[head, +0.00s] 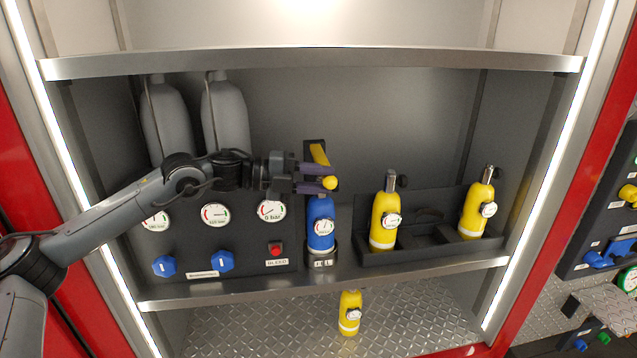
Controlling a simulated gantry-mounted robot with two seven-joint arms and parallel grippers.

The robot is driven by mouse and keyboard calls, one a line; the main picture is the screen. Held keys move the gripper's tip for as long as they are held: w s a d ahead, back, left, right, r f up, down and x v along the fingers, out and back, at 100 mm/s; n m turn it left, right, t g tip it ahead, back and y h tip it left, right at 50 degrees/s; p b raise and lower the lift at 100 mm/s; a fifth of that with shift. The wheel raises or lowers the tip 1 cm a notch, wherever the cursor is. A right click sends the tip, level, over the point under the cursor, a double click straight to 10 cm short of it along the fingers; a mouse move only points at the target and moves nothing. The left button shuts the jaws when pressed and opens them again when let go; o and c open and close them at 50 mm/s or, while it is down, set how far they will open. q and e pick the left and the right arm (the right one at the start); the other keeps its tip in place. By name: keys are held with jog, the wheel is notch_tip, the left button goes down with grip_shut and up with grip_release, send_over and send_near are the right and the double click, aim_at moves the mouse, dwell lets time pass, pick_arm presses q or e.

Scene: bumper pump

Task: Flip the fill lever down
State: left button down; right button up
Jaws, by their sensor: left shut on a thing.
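The yellow fill lever (319,154) is at the top of the dark fill station, above an upright blue bottle (320,239) with a round gauge. Its round yellow knob (330,183) sticks out at the lower end, so the lever slants downward. My left gripper (318,178) reaches in from the left, its purple fingers shut on the lever beside the knob. The fingers cover the lever's middle part. My right gripper is not in view.
Left of the bottle is a dark panel with gauges (216,215), blue knobs (164,266) and a red bleed button (275,249). Yellow bottles (384,222) stand in a dark rack to the right. The shelf edge (420,271) runs below; another shelf is above.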

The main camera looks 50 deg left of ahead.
pick_arm(q)
jog(key=shift+f, duration=0.3)
jog(key=c, duration=0.8)
grip_release()
jog(key=shift+r, duration=0.1)
jog(key=shift+b+v, duration=5.05)
jog(key=shift+v, duration=0.35)
